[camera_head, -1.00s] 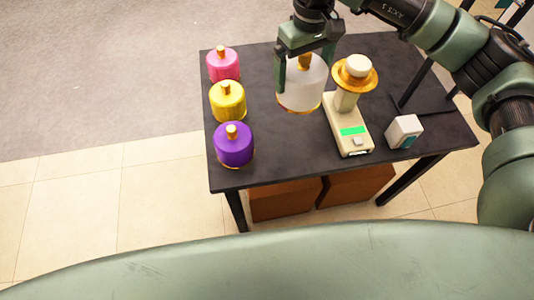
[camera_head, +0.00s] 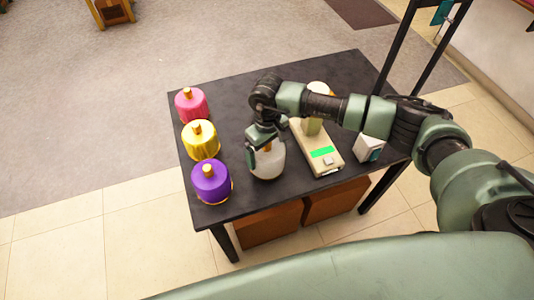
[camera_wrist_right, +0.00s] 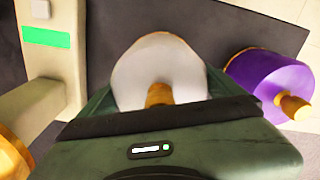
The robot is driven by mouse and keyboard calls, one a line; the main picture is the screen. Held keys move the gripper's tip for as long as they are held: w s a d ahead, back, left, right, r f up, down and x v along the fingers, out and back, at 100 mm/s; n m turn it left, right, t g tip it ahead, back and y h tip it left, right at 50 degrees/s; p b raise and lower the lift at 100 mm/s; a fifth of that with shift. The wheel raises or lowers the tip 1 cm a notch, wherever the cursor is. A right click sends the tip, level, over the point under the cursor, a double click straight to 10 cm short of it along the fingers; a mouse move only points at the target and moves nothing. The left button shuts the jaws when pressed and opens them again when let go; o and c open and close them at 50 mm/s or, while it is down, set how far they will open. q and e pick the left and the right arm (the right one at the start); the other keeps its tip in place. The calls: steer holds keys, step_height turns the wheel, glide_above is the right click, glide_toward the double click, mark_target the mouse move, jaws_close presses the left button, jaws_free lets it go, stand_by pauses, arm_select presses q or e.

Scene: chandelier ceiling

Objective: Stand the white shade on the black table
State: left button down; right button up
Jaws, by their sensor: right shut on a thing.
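The white shade (camera_head: 268,162) has a gold knob on top and is at the black table (camera_head: 236,203), between the purple shade and the scale-like device. My right gripper (camera_head: 266,144) is shut on it from above. In the right wrist view the white shade (camera_wrist_right: 160,70) sits between the fingers, with its gold knob toward the camera. The shade looks upright and at or very near the table top; its lower rim is partly hidden, so contact is hard to tell. My left gripper is not in view.
Pink (camera_head: 191,105), yellow (camera_head: 201,140) and purple (camera_head: 211,182) shades stand along the table's left side. A cream device with a green display (camera_head: 322,153) stands to the right, partly behind my arm. A small white box (camera_head: 369,148) is farther right.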

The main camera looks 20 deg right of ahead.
step_height(320, 180, down, 2)
steer(key=shift+f, duration=0.15)
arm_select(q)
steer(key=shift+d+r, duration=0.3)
arm_select(e)
steer(key=shift+f, duration=0.15)
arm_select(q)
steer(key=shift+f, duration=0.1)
arm_select(e)
steer(key=shift+f, duration=0.2)
steer(key=o, duration=1.2)
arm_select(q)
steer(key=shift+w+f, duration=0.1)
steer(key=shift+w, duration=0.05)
arm_select(e)
steer(key=shift+r, duration=0.15)
